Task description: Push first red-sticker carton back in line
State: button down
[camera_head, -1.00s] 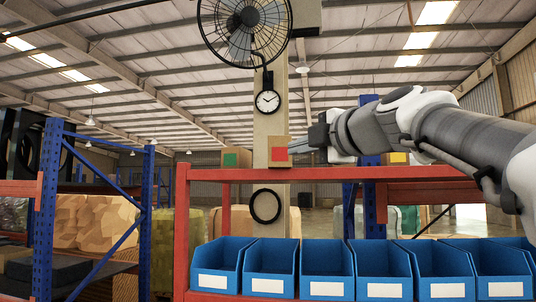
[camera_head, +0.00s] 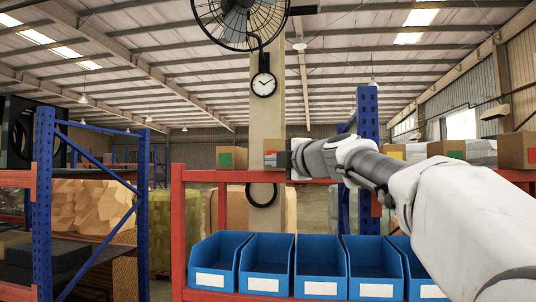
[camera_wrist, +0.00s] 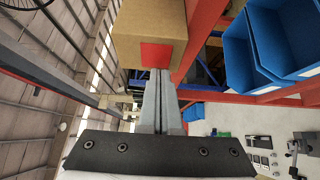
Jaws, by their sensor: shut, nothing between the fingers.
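The red-sticker carton (camera_head: 271,146) stands on the top red shelf, right of a green-sticker carton (camera_head: 232,157). My gripper (camera_head: 283,159) covers much of its front in the head view. In the wrist view the brown carton (camera_wrist: 125,37) and its red sticker (camera_wrist: 158,54) are directly ahead of my gripper (camera_wrist: 160,75). My fingers are together and empty. Their tips are at or very near the lower edge of the sticker; I cannot tell whether they touch it.
A yellow-sticker carton (camera_head: 391,152), another green-sticker carton (camera_head: 447,149) and another red-sticker carton (camera_head: 512,150) stand farther right. Several blue bins (camera_head: 319,267) fill the level below. The red shelf beam (camera_head: 222,176) runs under the cartons.

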dwell(0.3)
jog(key=w+d, duration=0.1)
jog(key=w, duration=0.2)
jog(key=w+d, duration=0.1)
jog(key=w, duration=0.2)
jog(key=w+d+b, duration=0.1)
jog(key=w, duration=0.2)
jog(key=shift+w, duration=0.1)
dwell(0.4)
jog(key=shift+s+a+f+b, duration=0.2)
jog(key=shift+s+a+b, duration=0.1)
jog(key=shift+s+b, duration=0.2)
jog(key=shift+s+a+f+b, duration=0.1)
jog(key=shift+s+a+b, duration=0.1)
jog(key=shift+s+b, duration=0.4)
jog(key=shift+s+a+b, duration=0.2)
jog(key=shift+s+b, duration=0.3)
jog(key=shift+s, duration=0.15)
jog(key=b+v, duration=0.5)
jog(key=v, duration=0.5)
jog(key=shift+s+r+b, duration=0.2)
jog(key=shift+b, duration=0.1)
